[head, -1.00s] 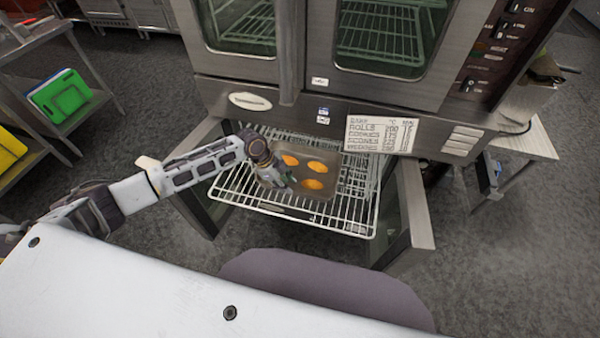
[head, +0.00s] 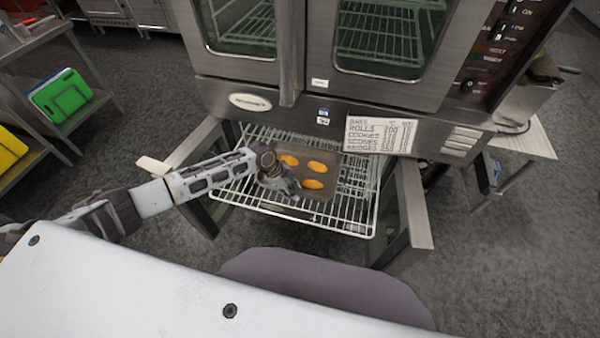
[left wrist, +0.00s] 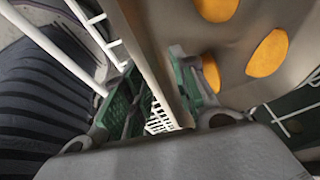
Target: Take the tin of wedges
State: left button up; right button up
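The tin (head: 301,149) is a shallow, greyish-brown baking tray on the pulled-out wire rack under the oven doors. Three orange wedges (head: 317,167) show in it in the head view. My left gripper (head: 289,186) is at the tin's left side and hides part of it. In the left wrist view the tin's wall (left wrist: 145,35) runs between the two green-padded fingers (left wrist: 155,72). One finger is inside the tin near the wedges (left wrist: 267,53), the other outside. The fingers look apart, with a gap around the wall. My right gripper is not in view.
The white wire rack (head: 345,222) lies between two open lower doors, the right one (head: 412,205) and one at the left. The steel oven (head: 300,95) stands close above and behind the tin. Shelves with green boards (head: 60,95) stand at the far left.

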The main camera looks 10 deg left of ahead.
pick_arm(q)
jog(key=c, duration=0.6)
grip_shut()
jog(key=shift+w+r, duration=0.1)
jog(key=shift+r, duration=0.1)
